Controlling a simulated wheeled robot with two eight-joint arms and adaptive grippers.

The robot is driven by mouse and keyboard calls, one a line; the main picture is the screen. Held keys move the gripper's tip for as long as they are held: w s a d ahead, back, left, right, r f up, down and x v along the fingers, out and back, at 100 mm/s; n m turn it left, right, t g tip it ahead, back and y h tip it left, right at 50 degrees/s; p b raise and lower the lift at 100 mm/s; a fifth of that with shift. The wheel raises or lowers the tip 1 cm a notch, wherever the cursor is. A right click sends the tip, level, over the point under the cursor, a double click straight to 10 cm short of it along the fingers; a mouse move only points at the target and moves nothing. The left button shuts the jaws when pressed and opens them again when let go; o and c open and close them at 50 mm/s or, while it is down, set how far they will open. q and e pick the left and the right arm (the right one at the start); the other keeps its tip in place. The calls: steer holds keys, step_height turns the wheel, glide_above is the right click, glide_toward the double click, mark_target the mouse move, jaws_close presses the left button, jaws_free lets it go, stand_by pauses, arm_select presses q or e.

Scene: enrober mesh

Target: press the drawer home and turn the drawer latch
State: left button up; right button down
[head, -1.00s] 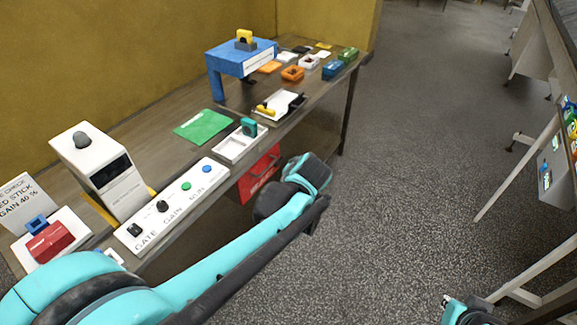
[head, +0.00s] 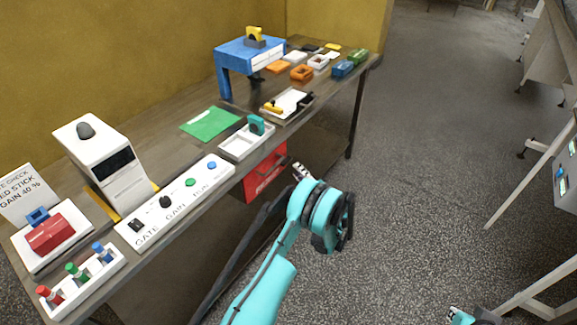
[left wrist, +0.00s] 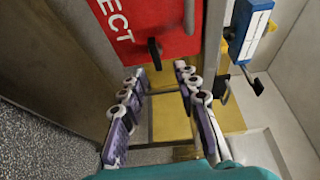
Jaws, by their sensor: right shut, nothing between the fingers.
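The red drawer (head: 265,172) sits under the front edge of the bench, its front facing the aisle. In the left wrist view its red front (left wrist: 165,22) carries white lettering, partly cut off, ending in "ECT". A black latch (left wrist: 154,52) shows at the lower part of that front. My left gripper (left wrist: 160,74) is open and empty, its fingers apart just short of the latch; it also shows beside the drawer in the head view (head: 301,171). I cannot tell how far the drawer stands out. My right gripper (head: 460,316) is shut at the bottom edge, mostly cut off.
The bench above carries a white control panel (head: 175,199), a white tray (head: 235,148), a green sheet (head: 210,124) and a blue stand (head: 246,58). A rack with coloured sticks (head: 108,268) is at the near left. The floor (head: 425,170) right of the bench is clear.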

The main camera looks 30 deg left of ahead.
mark_target(287, 162)
arm_select(q)
steer(key=x, duration=0.2)
steer(key=b+x, duration=0.1)
steer(key=x, duration=0.2)
steer(key=b+x, duration=0.1)
steer(key=x, duration=0.1)
steer(key=shift+a+f, duration=0.4)
jaws_close()
